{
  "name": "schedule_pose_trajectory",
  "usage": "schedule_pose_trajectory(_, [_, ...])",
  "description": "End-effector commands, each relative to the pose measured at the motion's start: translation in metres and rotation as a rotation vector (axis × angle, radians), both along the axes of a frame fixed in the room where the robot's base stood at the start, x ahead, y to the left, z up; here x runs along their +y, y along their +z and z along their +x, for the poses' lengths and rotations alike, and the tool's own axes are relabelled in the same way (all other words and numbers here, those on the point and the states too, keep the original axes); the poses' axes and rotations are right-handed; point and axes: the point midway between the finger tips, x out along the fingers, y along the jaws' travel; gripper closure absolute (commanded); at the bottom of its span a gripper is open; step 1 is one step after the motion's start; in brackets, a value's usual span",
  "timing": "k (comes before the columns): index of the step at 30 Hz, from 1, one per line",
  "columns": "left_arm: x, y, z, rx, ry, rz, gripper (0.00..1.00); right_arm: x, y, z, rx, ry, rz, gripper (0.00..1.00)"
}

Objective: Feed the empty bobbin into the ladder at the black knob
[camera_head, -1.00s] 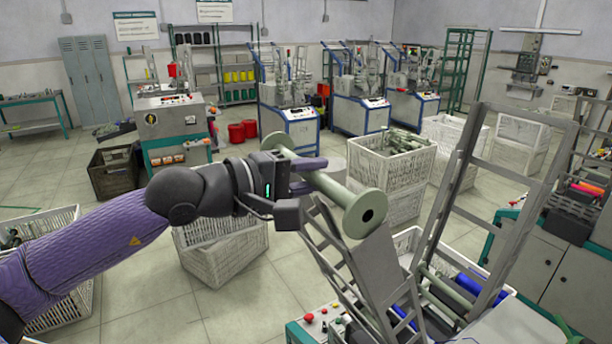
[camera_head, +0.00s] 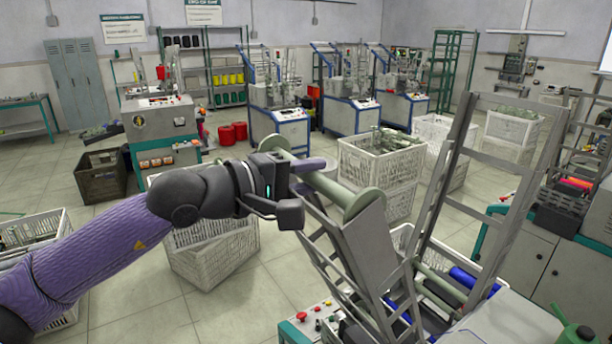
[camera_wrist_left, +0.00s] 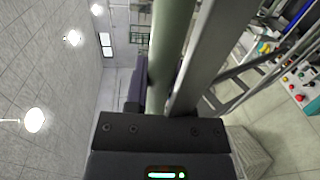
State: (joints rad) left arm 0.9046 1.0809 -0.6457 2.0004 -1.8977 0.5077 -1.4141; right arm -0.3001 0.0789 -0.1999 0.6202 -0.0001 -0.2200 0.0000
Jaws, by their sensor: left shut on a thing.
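The empty bobbin, pale green with round end flanges (camera_head: 366,205), lies across my left gripper (camera_head: 302,184), which is shut on its barrel. The right flange is at the top of the near grey ladder (camera_head: 370,240), partly hidden behind its plate; I cannot tell whether they touch. In the left wrist view the green barrel (camera_wrist_left: 172,45) runs close beside a grey ladder rail (camera_wrist_left: 208,55). A second tall ladder frame (camera_head: 455,190) stands to the right. A panel with a red button (camera_head: 302,316) is below; I cannot make out a black knob for certain. The right gripper is out of view.
Green rods and a blue roll (camera_head: 466,277) lie low between the ladder frames. White crates (camera_head: 380,165) stand behind, one holding green bobbins, and another crate (camera_head: 212,255) is below my left arm. A grey cabinet (camera_head: 535,262) is at right. Winding machines stand farther back.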

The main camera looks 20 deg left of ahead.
Motion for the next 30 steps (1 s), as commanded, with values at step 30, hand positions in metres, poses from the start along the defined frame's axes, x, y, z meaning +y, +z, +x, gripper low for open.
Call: schedule_pose_trajectory(30, [-0.012, -0.044, 0.016, -0.001, 0.001, 0.000, 1.00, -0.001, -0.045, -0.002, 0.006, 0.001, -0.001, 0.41])
